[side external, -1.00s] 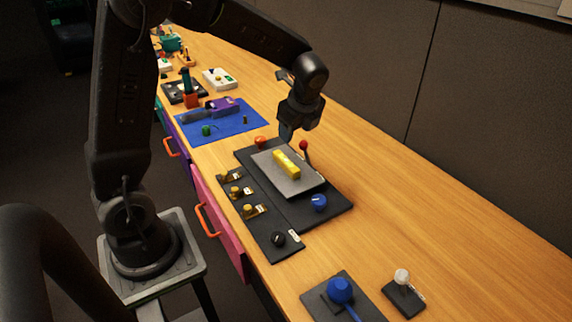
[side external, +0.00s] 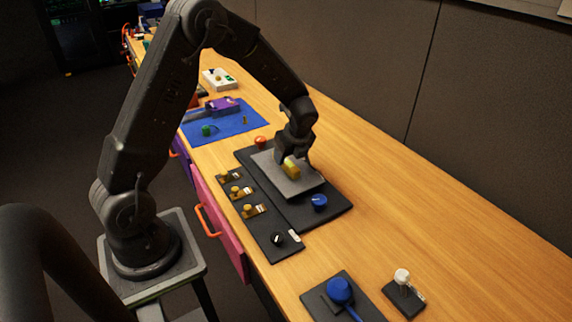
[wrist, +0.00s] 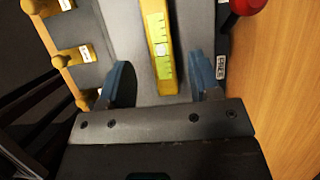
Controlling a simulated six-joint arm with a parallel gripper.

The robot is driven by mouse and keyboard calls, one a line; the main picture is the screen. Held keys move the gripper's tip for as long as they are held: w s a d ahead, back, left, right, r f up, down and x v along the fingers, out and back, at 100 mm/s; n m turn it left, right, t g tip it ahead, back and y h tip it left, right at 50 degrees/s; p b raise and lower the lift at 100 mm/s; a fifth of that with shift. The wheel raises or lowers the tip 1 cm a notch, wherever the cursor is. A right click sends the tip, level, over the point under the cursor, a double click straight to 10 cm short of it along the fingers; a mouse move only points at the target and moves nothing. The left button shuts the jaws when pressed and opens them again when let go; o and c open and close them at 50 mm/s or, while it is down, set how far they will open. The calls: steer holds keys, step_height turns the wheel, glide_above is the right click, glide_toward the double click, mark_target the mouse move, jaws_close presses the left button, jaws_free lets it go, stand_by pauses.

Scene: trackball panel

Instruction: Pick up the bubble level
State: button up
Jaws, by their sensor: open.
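The bubble level (side external: 290,169) is a yellow bar lying on a grey plate (side external: 311,183) on the black panel. In the wrist view the bubble level (wrist: 160,50) shows a green-yellow vial strip along its top and runs away from the gripper. My gripper (side external: 296,160) is down over the level in the side view and hides part of it. In the wrist view my gripper (wrist: 166,84) is open, with one blue-grey finger on each side of the level's near end. Gaps show between the fingers and the level.
A red ball knob (wrist: 248,6) stands right of the plate in the wrist view. Brass toggles (side external: 241,192) line the panel's left side. A blue knob (side external: 319,201) sits near the plate's front corner. The wooden table right of the panel is clear.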

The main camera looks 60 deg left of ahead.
mark_target(286, 160)
steer(key=x, duration=0.3)
steer(key=shift+a+f, duration=0.15)
steer(key=shift+f, duration=0.1)
jaws_close()
stand_by(0.3)
steer(key=shift+r, duration=0.1)
